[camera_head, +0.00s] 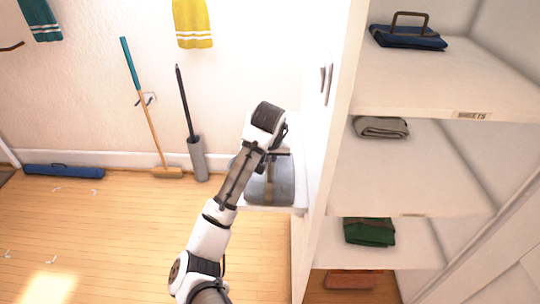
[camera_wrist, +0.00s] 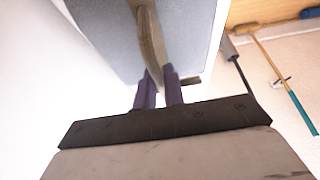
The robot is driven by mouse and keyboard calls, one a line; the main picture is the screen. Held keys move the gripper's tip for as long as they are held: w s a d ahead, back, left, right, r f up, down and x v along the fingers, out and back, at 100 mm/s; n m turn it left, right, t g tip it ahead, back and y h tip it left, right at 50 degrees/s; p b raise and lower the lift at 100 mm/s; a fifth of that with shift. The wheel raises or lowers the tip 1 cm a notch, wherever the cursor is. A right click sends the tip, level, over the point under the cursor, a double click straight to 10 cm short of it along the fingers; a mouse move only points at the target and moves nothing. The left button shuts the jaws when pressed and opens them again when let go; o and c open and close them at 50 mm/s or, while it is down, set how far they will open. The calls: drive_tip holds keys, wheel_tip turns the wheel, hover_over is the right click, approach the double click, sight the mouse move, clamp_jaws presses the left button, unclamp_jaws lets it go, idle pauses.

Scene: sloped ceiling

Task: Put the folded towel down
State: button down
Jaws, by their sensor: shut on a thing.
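The folded towel (camera_head: 272,187) is a grey-blue bundle below the end of my arm in the head view. It is at a small white ledge (camera_head: 272,209) beside the shelf unit; I cannot tell whether its underside touches the ledge. In the wrist view the towel (camera_wrist: 105,30) is a flat grey-blue face with a tan handle (camera_wrist: 150,42). My gripper (camera_wrist: 160,82) has its two purple fingers shut on that handle. In the head view the arm's end hides the fingertips and part of the towel.
The white shelf unit (camera_head: 430,180) on the right holds a blue bundle (camera_head: 408,37), a grey one (camera_head: 380,127) and a green one (camera_head: 369,231). A broom (camera_head: 148,115) and a dark rod in a grey holder (camera_head: 197,158) lean at the wall. Wooden floor (camera_head: 110,230) is open at left.

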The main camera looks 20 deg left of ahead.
drive_tip(key=shift+f, duration=0.1)
drive_tip(key=c, duration=1.5)
unclamp_jaws()
drive_tip(key=v, duration=1.2)
